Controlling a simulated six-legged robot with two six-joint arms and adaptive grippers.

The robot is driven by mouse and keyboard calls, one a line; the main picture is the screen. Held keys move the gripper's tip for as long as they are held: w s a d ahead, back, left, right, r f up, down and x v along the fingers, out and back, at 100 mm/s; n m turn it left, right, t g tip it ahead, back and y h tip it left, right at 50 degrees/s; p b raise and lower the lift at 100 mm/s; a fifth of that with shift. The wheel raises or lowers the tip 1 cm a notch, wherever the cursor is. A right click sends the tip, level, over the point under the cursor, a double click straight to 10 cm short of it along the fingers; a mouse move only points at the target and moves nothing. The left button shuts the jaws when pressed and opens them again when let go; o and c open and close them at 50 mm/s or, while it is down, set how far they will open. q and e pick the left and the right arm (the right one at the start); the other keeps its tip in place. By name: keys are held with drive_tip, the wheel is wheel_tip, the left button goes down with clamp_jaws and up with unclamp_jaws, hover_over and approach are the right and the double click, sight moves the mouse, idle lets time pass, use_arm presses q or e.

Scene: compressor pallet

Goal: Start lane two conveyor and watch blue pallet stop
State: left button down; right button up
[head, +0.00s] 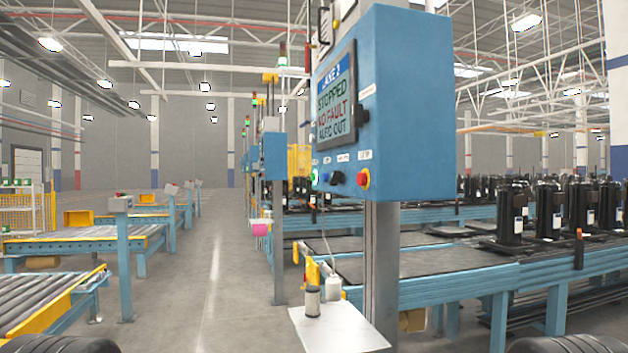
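A blue control box (395,100) stands on a grey post (381,265) right of centre, close by. Its screen (335,101) reads "LANE 2", "STOPPED", "NO FAULT" and a last line that looks like "ALEO OUT". Below the screen are a lit green button (315,176), a dark knob or switch (335,178) and a red button on a yellow base (363,180). Behind the post runs a conveyor with a blue frame (480,285). Black compressors (513,215) stand on it at the right. I cannot make out a separate blue pallet. Neither gripper shows.
A small grey shelf (345,333) at the post's foot holds a dark canister (313,301) and a white bottle (333,288). Roller conveyors (50,300) with yellow edges line the left. The grey floor aisle (215,280) between is clear.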

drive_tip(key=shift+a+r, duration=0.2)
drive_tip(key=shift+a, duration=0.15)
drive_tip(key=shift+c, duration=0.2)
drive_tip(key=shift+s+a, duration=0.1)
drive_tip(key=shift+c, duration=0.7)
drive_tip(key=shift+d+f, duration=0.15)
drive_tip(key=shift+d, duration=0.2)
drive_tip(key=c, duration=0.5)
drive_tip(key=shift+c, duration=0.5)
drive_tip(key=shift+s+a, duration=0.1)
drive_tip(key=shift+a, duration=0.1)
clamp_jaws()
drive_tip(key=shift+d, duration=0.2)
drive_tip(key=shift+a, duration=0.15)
